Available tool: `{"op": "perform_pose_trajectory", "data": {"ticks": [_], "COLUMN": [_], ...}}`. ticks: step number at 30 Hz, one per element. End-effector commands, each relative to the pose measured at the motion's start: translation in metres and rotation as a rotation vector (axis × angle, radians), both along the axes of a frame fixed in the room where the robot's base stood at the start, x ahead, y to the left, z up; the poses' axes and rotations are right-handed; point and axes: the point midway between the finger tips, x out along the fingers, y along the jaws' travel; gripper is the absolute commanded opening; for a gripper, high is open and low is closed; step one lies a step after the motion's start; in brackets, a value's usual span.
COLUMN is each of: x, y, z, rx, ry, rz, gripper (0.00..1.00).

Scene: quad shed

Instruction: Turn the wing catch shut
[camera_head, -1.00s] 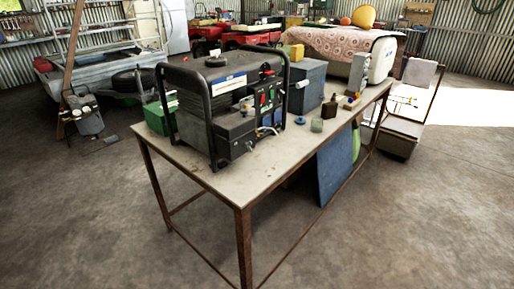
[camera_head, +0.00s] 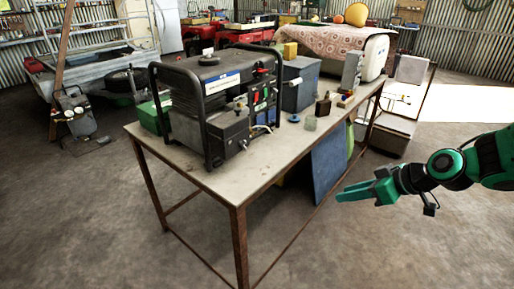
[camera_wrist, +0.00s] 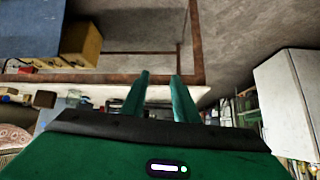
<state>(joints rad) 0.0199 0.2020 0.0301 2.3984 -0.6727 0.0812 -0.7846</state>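I cannot make out a wing catch for certain in either view. A black-framed generator (camera_head: 192,92) stands on the near half of the workbench (camera_head: 180,165), with a dark grey box (camera_head: 228,130) and a panel of sockets and small fittings (camera_head: 262,97) on its right side. Any catch there is too small to tell. My green gripper (camera_head: 342,194) is right of the bench, apart from it, pointing left. In the wrist view my gripper (camera_wrist: 158,76) shows two fingers apart, with nothing between them.
A blue-grey box (camera_head: 300,85), a blue disc (camera_head: 294,119) and small bottles (camera_head: 323,107) stand on the bench. A blue board (camera_head: 331,165) leans below its right edge. A trolley (camera_head: 392,138) stands behind at right. The floor (camera_head: 400,245) at front right is clear.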

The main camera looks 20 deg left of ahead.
Motion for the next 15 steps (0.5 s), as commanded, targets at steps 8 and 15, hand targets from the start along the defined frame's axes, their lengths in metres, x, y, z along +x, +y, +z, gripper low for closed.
{"op": "perform_pose_trajectory", "data": {"ticks": [8, 15], "x": [0.016, 0.026], "y": [0.143, 0.205], "z": [0.016, 0.035], "rx": [0.356, 0.594], "ry": [-0.234, -0.364], "rz": [0.199, 0.165], "gripper": [0.27, 0.27]}}
